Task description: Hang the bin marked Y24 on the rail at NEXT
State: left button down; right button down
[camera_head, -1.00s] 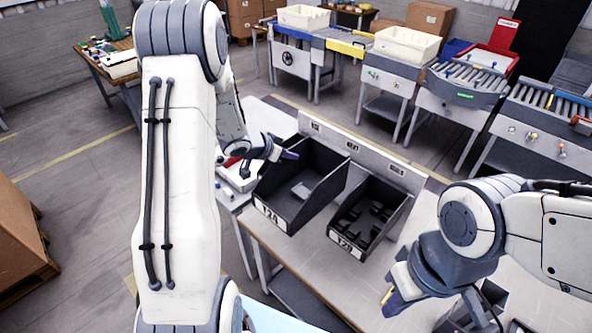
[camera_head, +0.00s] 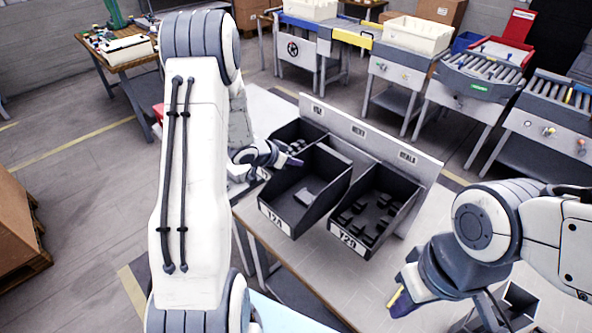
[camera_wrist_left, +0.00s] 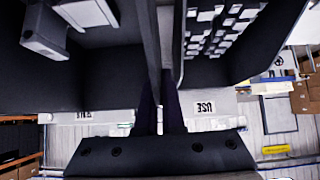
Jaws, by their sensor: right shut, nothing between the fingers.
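The dark bin marked Y24 (camera_head: 274,219) is between two other bins, in front of the rail (camera_head: 385,150), near its NEXT label (camera_head: 359,133). It holds a grey block. I cannot tell whether its back touches the rail. My left gripper (camera_head: 291,161) is shut on its left side wall. In the left wrist view, the fingers (camera_wrist_left: 160,108) are at that wall, between Y24 on the left and the USE bin on the right. My right gripper (camera_head: 398,300) is shut and empty at the front right.
The bin marked Y20 (camera_head: 349,241), with several dark pieces, is close on the right of Y24. The USE bin (camera_head: 297,131) is close on the left. A small open box (camera_head: 515,305) stands near my right gripper. The tabletop in front of Y20 is clear.

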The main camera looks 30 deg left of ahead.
pick_arm(q)
jog(key=shift+w+f, duration=0.1)
jog(key=shift+f, duration=0.4)
jog(key=shift+w+d+f, duration=0.1)
jog(key=shift+w+d, duration=0.55)
jog(key=shift+w, duration=1.15)
jog(key=shift+w+d+f, duration=0.1)
jog(key=shift+w+d, duration=0.55)
jog(key=shift+w, duration=1.1)
jog(key=shift+w+d, duration=0.65)
jog(key=shift+w, duration=1.15)
jog(key=shift+w+f+b, duration=0.2)
jog(key=shift+f+b, duration=0.25)
jog(key=shift+f, duration=1)
jog(key=c, duration=1)
grip_release()
jog(key=shift+o, duration=0.2)
